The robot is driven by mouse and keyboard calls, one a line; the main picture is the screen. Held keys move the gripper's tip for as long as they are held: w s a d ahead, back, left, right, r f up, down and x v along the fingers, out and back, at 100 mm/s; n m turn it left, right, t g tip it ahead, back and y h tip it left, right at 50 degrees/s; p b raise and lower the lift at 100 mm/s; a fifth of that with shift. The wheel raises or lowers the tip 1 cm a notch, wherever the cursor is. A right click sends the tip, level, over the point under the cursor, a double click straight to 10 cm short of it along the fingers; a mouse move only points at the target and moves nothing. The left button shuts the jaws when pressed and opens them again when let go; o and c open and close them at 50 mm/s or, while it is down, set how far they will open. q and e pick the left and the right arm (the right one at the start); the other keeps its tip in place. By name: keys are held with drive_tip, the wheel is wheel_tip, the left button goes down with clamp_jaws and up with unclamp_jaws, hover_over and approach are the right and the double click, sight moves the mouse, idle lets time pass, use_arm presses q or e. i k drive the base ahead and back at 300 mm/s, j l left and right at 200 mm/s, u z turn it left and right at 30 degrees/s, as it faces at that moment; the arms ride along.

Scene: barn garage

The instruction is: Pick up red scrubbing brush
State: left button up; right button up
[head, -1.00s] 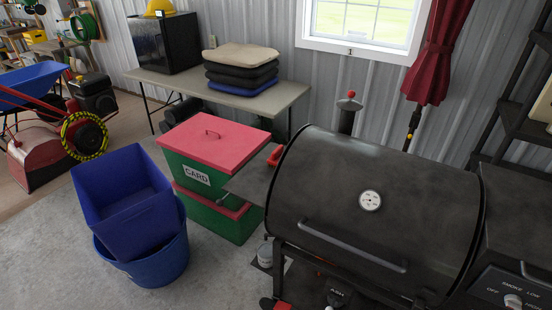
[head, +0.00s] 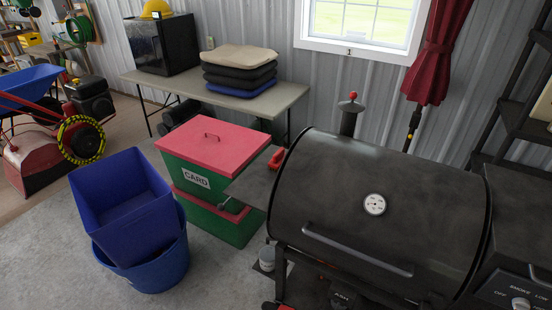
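A small red object, which looks like the scrubbing brush (head: 277,158), sits at the back right of the grey side shelf (head: 249,186) on the left of the black barrel grill (head: 375,240). It is close against the grill's barrel. I cannot tell if it touches the barrel, and its bristles cannot be made out. Neither of my grippers is in the head view.
A green bin with a red lid (head: 212,144), marked CARD, stands left of the shelf. Blue tubs (head: 125,205) stand front left. A folding table (head: 245,105) with stacked cushions (head: 240,72) is behind. Concrete floor (head: 50,265) is clear at lower left.

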sight(275, 163)
drive_tip(key=i+j, duration=1.4)
drive_tip(key=i+j+u, duration=0.05)
drive_tip(key=i, duration=0.05)
